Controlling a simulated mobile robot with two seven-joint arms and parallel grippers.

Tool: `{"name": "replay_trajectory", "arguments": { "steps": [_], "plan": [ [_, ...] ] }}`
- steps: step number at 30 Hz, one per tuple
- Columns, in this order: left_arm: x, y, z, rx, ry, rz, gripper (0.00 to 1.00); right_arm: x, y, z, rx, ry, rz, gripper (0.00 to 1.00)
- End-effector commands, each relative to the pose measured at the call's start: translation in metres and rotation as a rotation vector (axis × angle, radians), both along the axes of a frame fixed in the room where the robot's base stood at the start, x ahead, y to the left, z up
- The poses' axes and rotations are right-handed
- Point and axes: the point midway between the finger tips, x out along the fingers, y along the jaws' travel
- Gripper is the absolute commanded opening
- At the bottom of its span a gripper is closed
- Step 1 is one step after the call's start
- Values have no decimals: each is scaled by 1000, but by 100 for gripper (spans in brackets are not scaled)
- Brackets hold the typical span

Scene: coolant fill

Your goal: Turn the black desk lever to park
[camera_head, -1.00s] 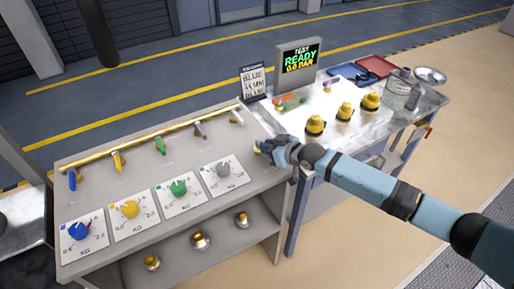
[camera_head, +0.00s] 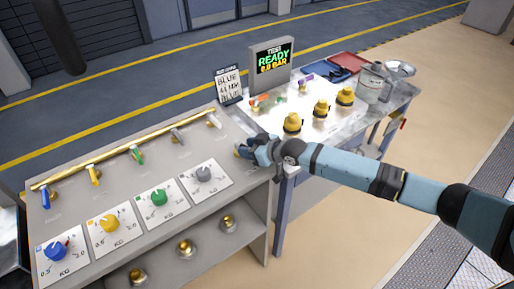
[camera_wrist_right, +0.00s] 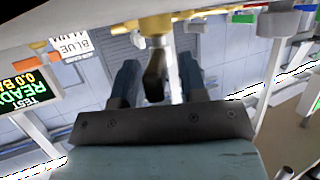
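In the wrist view a black lever handle (camera_wrist_right: 154,76) sits between the two fingers of my right gripper (camera_wrist_right: 158,66), below a brass-yellow part and a pale collar. The fingers stand apart, with a gap visible on each side of the handle. In the head view my right gripper (camera_head: 243,149) is low over the right end of the grey desk (camera_head: 112,205); its hand hides most of what lies there, and I cannot make out the black lever. My left gripper is not in view.
Blue (camera_head: 45,198), yellow (camera_head: 94,175), green (camera_head: 138,154) and grey (camera_head: 178,136) levers line the desk below a brass rail. Several dials lie in front. A sign (camera_head: 229,86) and screen (camera_head: 271,65) stand behind my gripper. Yellow-topped items (camera_head: 321,109) stand on the right-hand table.

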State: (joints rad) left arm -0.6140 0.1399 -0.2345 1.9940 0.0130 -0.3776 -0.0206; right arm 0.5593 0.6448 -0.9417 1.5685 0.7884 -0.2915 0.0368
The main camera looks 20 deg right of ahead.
Motion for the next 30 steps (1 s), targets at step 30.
{"name": "replay_trajectory", "arguments": {
  "steps": [30],
  "plan": [
    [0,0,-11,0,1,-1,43,-97,-80,52,0,0,0,39]
  ]
}}
